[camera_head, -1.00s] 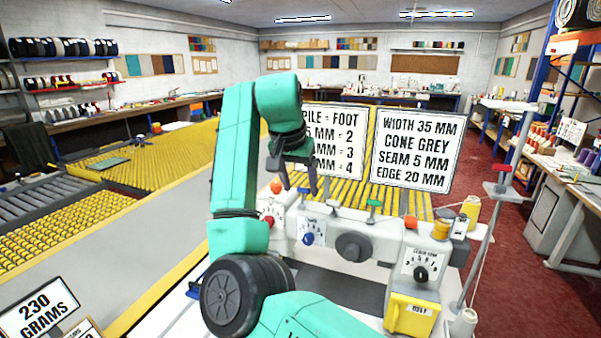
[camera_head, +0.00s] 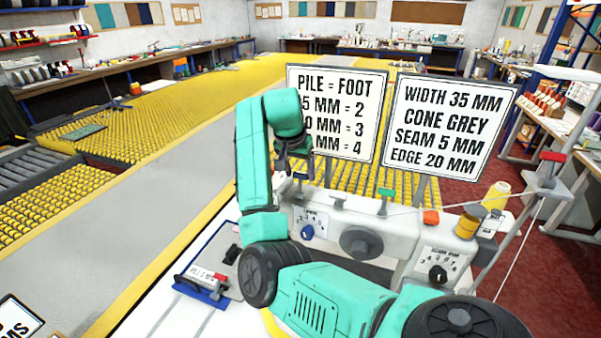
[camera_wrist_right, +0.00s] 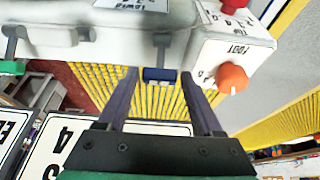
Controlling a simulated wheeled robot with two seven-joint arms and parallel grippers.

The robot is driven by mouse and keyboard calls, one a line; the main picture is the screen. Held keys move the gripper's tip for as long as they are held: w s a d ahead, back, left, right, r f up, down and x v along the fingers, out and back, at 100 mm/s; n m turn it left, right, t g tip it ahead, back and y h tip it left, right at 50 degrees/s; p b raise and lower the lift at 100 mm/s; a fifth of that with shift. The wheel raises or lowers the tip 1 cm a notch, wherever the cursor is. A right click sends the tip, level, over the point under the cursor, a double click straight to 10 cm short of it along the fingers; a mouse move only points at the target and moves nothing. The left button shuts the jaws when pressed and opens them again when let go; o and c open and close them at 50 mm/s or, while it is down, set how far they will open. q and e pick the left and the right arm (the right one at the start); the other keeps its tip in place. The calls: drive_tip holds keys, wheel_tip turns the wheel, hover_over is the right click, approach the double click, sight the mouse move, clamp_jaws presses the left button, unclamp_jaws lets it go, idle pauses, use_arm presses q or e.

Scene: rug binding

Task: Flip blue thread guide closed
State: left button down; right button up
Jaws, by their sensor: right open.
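The blue thread guide (camera_head: 300,176) is a small blue-capped piece on the back top edge of the white machine (camera_head: 345,215). In the head view my right gripper (camera_head: 293,168) is beside it and partly hides it. In the right wrist view the blue guide (camera_wrist_right: 160,75) lies between the two dark fingertips of my right gripper (camera_wrist_right: 158,84), with a gap on both sides. The gripper is open and holds nothing. The guide's exact tilt is hard to tell. My left gripper is not in view.
A green thread guide (camera_head: 386,193) stands further right on the machine, and a red one (camera_head: 552,157) on a tall stand. An orange knob (camera_wrist_right: 232,78) is close to one finger in the wrist view. Two sign boards (camera_head: 445,125) stand behind the machine.

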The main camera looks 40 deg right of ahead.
drive_tip(key=shift+x, duration=0.8)
drive_tip(key=shift+w+d+f, duration=0.15)
drive_tip(key=shift+f, duration=0.25)
drive_tip(key=shift+s+a, duration=0.25)
drive_tip(key=shift+s, duration=0.05)
drive_tip(key=shift+w+d, duration=0.1)
clamp_jaws()
drive_tip(key=shift+w+d+g+y, duration=0.2)
drive_tip(key=shift+d+g+y, duration=0.2)
drive_tip(key=shift+y, duration=0.4)
drive_tip(key=shift+f+y, duration=0.1)
drive_tip(key=shift+y, duration=0.3)
